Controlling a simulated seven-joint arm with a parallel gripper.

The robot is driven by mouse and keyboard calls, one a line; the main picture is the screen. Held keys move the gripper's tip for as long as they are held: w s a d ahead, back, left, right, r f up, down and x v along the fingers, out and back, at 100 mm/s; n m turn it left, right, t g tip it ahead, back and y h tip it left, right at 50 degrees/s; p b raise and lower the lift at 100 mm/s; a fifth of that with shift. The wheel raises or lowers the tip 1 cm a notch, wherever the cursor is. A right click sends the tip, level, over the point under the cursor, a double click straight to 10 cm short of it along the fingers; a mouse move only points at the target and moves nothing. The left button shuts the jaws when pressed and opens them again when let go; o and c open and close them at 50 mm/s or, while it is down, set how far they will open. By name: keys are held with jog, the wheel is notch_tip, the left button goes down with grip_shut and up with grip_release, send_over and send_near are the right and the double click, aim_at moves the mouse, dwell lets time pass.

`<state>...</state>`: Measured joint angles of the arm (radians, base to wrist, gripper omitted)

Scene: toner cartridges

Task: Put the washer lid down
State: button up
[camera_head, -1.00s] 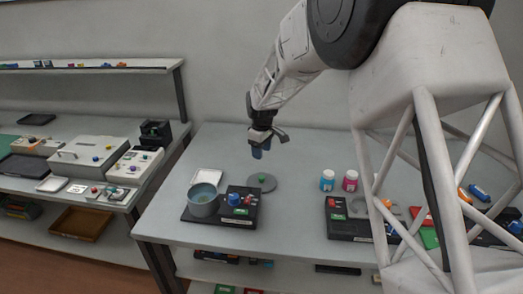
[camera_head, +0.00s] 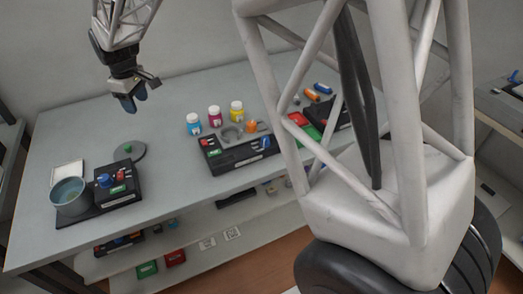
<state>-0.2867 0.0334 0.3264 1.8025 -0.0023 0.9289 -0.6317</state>
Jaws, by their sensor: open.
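The washer lid, a grey disc with a small green knob (camera_head: 129,152), lies flat on the table behind the washer's control box. The washer is a round grey-blue tub (camera_head: 70,195) on a black base, with a black box (camera_head: 117,184) carrying blue and red knobs at its right. The tub is uncovered at the top. My gripper (camera_head: 133,106) is open and empty, pointing down above the lid and apart from it.
A white tray (camera_head: 67,170) lies behind the tub. Blue, magenta and yellow-labelled bottles (camera_head: 214,117) stand mid-table behind a black device (camera_head: 237,153). Coloured parts lie farther right, partly behind my own white frame. The table between washer and device is clear.

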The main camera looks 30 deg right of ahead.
jog(key=s+d+r+m+t, duration=0.1)
jog(key=s+d+r+m, duration=0.25)
jog(key=s+d, duration=0.5)
jog(key=s+d+r+m, duration=0.2)
jog(key=s+d+r, duration=0.3)
jog(key=s, duration=0.6)
jog(key=s+d+f+m, duration=0.1)
jog(key=s+d+m, duration=0.1)
jog(key=s, duration=0.8)
jog(key=s+d+f+m+t, duration=0.1)
jog(key=s+d+m, duration=0.2)
jog(key=s, duration=0.8)
jog(key=shift+d, duration=1.25)
